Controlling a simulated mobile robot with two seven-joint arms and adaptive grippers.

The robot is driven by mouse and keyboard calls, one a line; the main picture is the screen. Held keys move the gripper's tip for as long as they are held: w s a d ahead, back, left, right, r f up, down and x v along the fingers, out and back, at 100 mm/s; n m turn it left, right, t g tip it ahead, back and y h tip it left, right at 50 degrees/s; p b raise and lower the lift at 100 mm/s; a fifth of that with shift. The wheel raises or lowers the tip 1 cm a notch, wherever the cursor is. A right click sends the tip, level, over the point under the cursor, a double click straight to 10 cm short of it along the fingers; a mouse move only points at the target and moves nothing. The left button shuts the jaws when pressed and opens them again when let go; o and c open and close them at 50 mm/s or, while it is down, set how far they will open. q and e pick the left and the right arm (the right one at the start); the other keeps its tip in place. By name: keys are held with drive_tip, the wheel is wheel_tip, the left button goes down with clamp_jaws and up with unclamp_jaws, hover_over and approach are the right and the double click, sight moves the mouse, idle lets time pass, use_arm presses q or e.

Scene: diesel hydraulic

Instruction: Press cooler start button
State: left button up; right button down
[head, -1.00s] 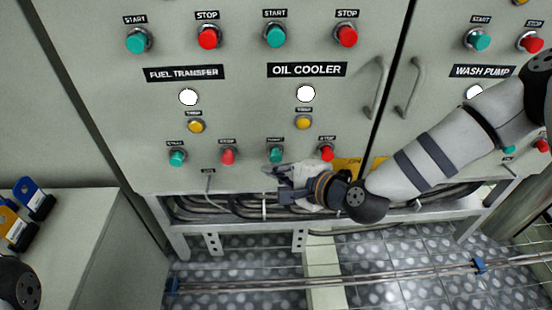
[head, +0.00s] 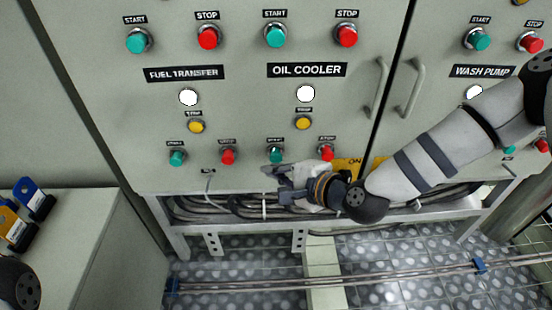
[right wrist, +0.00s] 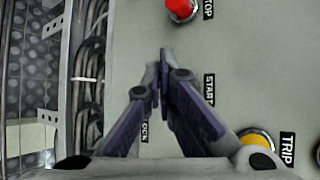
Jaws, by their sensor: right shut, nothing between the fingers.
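The OIL COOLER label (head: 307,69) is on the grey cabinet front. Below it are a white lamp (head: 306,93), a yellow trip button (head: 303,123), a green start button (head: 276,155) and a red stop button (head: 327,152). My right gripper (head: 268,171) is shut and empty, with its tips just below the green start button. In the right wrist view, the closed fingers (right wrist: 166,62) point at the panel beside the START label (right wrist: 208,89). The green button is hidden there, and I cannot tell whether the tips touch it.
The FUEL TRANSFER column has its own green start button (head: 177,158) and red stop button (head: 228,157) to the left. Cabinet handles (head: 375,88) stick out at right. Cables (head: 225,205) run under the panel. A grey cabinet (head: 85,240) stands at lower left.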

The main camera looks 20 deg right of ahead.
drive_tip(key=shift+w, duration=0.15)
drive_tip(key=shift+w+d, duration=0.1)
drive_tip(key=shift+w, duration=0.2)
drive_tip(key=shift+w+d, duration=0.15)
drive_tip(key=shift+w, duration=0.35)
idle(0.7)
drive_tip(key=shift+s, duration=0.1)
drive_tip(key=shift+s+a, duration=0.25)
drive_tip(key=shift+s, duration=0.55)
drive_tip(key=shift+s+a+p, duration=0.25)
drive_tip(key=shift+s, duration=0.55)
drive_tip(key=shift+s+a+p, duration=0.2)
drive_tip(key=shift+s+p, duration=0.05)
drive_tip(key=shift+s, duration=0.6)
drive_tip(key=shift+s+a+p, duration=0.25)
drive_tip(key=shift+s, duration=0.55)
